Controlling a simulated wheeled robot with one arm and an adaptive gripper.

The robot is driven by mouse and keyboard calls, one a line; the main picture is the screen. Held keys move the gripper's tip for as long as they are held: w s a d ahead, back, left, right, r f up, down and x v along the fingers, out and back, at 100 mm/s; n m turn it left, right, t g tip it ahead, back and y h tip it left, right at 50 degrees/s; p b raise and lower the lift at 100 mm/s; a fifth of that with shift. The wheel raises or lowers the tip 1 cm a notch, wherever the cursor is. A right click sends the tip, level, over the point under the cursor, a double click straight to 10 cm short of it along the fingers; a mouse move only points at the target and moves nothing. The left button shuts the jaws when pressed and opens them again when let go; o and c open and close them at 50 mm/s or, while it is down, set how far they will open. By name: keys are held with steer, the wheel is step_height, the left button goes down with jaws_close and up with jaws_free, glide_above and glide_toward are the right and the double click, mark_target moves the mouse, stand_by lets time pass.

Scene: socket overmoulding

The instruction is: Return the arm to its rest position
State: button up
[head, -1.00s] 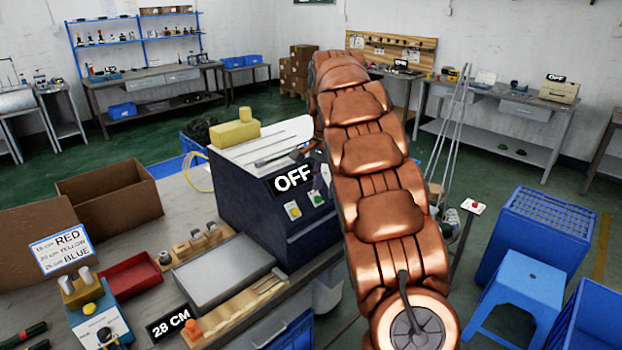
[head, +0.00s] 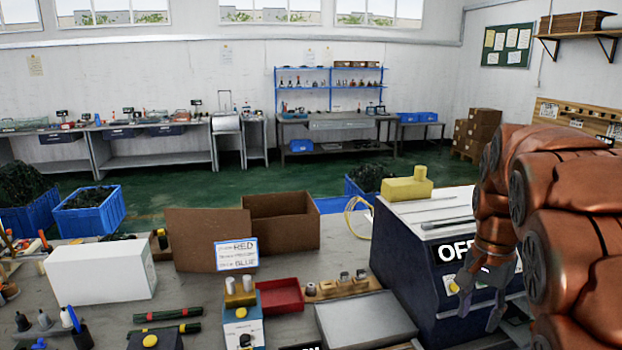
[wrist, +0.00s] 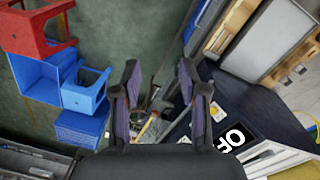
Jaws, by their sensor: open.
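My arm is folded at the right of the head view, copper-coloured and close to the camera. My gripper (head: 480,298) hangs at its end, fingers pointing down, in front of the dark blue machine (head: 405,262) marked OFF. In the wrist view my gripper (wrist: 158,95) is open, with two separate fingers and nothing between them. Below the fingers are the green floor and the bench edge, and the machine (wrist: 215,90) lies to the right. Part of the machine's front is hidden by the gripper and arm.
The bench holds a white box (head: 100,272), cardboard boxes (head: 280,222), a red tray (head: 281,296) and a grey plate (head: 365,320). In the wrist view, blue stools (wrist: 85,95) and a red stool (wrist: 35,35) stand on the floor, with open floor beside them.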

steer(key=s+a+f+n, duration=0.3)
steer(key=s+a, duration=0.1)
steer(key=s, duration=0.4)
steer(key=s+a+f+n, duration=0.3)
steer(key=s+a, duration=0.1)
steer(key=s, duration=0.5)
steer(key=s+a+f+n+g, duration=0.1)
steer(key=s+a+f+n, duration=0.2)
steer(key=s, duration=0.5)
steer(key=shift+s+a+f+n, duration=0.15)
steer(key=shift+s+a+n, duration=0.1)
steer(key=shift+a+n, duration=0.35)
